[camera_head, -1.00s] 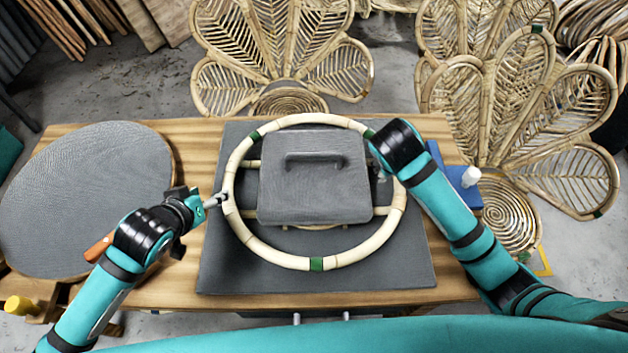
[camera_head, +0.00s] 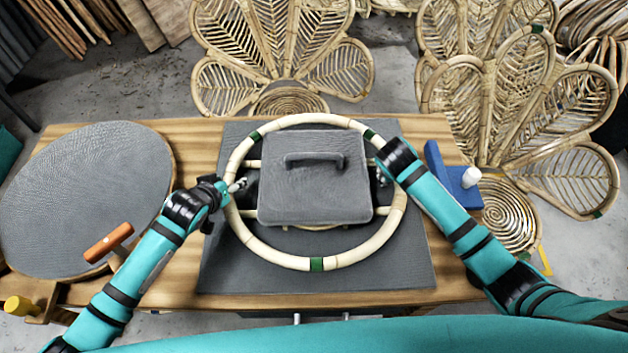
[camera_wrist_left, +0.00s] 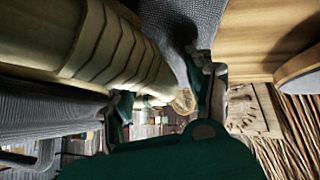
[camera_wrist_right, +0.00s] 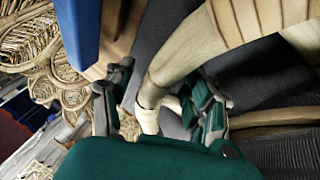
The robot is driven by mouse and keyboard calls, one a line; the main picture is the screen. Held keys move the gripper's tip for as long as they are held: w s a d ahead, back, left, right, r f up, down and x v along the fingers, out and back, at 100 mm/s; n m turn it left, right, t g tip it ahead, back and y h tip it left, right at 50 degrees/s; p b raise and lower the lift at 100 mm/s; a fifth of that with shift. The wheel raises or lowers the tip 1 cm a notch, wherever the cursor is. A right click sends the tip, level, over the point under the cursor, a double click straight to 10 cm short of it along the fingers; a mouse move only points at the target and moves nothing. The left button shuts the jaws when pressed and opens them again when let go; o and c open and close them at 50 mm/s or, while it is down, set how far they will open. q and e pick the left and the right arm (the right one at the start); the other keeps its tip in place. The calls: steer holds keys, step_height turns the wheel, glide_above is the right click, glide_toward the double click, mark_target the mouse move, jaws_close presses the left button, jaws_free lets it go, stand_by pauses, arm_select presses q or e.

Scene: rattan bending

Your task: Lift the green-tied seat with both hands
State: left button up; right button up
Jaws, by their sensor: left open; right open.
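The seat is a pale rattan ring (camera_head: 290,262) with green ties (camera_head: 316,264), lying flat on a dark mat (camera_head: 400,270). A grey padded square block with a handle (camera_head: 315,190) sits inside the ring. My left gripper (camera_head: 238,186) is open at the ring's left side; its fingers (camera_wrist_left: 165,98) also show in the left wrist view, close to the ring (camera_wrist_left: 110,45). My right gripper (camera_head: 381,178) is at the ring's right side, partly hidden by its own wrist. In the right wrist view its open fingers (camera_wrist_right: 160,105) have rattan (camera_wrist_right: 175,60) at their gap; contact is unclear.
A blue block with a white-topped item (camera_head: 465,180) is at the right edge. Petal-shaped rattan chairs (camera_head: 285,50) stand behind the table.

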arm_select(q)
jaws_close()
arm_select(e)
jaws_close()
